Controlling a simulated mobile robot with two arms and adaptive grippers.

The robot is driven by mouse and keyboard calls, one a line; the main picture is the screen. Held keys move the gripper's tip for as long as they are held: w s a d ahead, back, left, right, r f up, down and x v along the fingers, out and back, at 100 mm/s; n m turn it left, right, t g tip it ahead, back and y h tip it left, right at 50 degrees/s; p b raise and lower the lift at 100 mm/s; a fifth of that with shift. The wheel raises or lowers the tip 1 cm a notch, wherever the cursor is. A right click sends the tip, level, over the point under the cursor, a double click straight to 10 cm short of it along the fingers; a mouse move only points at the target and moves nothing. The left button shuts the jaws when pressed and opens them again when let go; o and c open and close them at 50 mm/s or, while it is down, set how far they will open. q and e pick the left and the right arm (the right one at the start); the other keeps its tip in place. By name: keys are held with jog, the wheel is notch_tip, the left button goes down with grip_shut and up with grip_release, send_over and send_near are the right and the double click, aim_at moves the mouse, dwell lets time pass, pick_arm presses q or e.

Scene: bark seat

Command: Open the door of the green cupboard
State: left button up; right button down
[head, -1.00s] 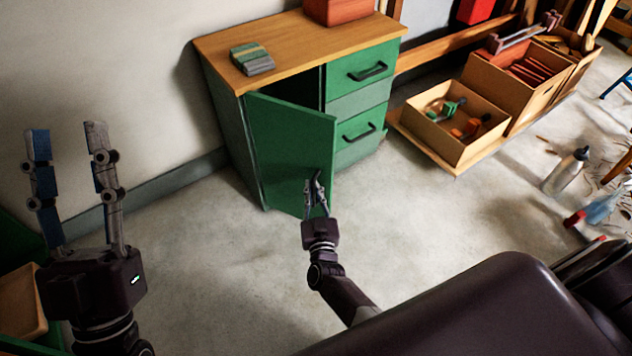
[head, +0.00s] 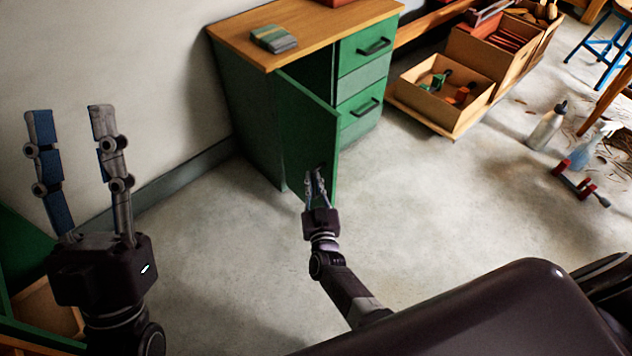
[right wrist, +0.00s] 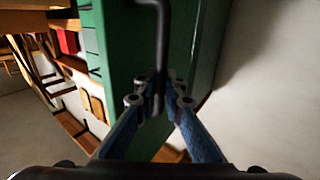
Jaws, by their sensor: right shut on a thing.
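The green cupboard (head: 247,118) stands against the wall with a wooden top. Its door (head: 308,130) is on the left side of the front and stands partly open, with a dark gap behind it. In the right wrist view the fingers of this gripper (right wrist: 160,88) are closed around the dark door handle (right wrist: 163,35). The handle is hidden by the gripper in the head view. My left gripper (head: 70,112) is raised at the left, fingers apart and empty, away from the cupboard.
Open boxes (head: 440,95) stand at the right; a bottle (head: 547,126), spray bottle (head: 590,147) and red clamp (head: 578,187) are on the floor. Floor before the door is clear.

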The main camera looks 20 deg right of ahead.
jog(key=shift+a, duration=0.1)
jog(key=c, duration=2)
grip_release()
